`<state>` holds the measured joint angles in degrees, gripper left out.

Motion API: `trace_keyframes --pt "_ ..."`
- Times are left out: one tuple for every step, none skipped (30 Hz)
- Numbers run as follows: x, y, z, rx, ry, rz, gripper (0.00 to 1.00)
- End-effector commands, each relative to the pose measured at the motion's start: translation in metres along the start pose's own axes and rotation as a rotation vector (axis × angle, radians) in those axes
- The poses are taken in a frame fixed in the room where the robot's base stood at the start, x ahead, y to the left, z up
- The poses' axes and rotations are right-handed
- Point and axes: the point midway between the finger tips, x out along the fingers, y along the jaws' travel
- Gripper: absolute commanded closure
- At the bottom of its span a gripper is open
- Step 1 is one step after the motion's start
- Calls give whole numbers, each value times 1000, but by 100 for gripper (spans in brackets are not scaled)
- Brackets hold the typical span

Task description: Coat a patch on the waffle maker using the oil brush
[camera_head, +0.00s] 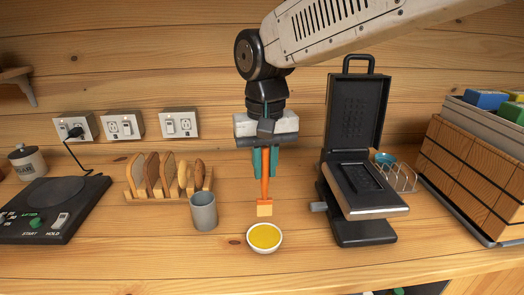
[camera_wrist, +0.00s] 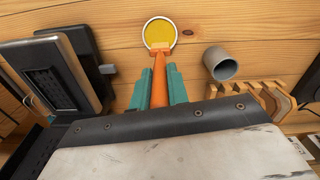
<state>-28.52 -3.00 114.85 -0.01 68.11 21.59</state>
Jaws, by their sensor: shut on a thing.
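An orange oil brush (camera_head: 264,189) hangs upright in my gripper (camera_head: 265,172). My gripper's teal fingers are shut on its handle. In the wrist view the brush (camera_wrist: 159,82) runs between the fingers (camera_wrist: 160,85). The brush's pale orange head is just above and behind a small white bowl of yellow oil (camera_head: 264,237); I cannot tell whether it touches the bowl. The bowl also shows in the wrist view (camera_wrist: 160,33). The black waffle maker (camera_head: 359,150) stands to the right with its lid raised and its lower plate exposed. It also shows in the wrist view (camera_wrist: 60,75).
A grey cup (camera_head: 203,211) stands left of the bowl. A wooden rack with bread slices (camera_head: 166,177) is behind it. A black appliance (camera_head: 50,207) is at the left, and a wooden crate (camera_head: 475,170) at the right. The counter in front of the bowl is clear.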

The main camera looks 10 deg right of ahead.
Motion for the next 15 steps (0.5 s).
trace_keyframes --pt "1 0 0 0 -1 0 100" --pt "2 0 0 0 -1 0 100" --pt "4 0 0 0 -1 0 100" --pt "6 0 0 0 -2 1 100" --pt "9 1 0 1 -2 1 100" --pt "13 1 0 1 -2 1 100" --pt "16 1 0 1 -2 1 100" --pt "19 1 0 2 -3 1 100" --pt "24 1 0 2 -4 1 100" --pt "27 1 0 2 -3 1 100" --pt "30 1 0 2 -2 1 100" --pt "34 1 0 1 -3 1 100" --pt "38 1 0 1 -3 1 100" --pt "40 1 0 1 -2 1 100" --pt "44 1 0 1 -2 1 100"
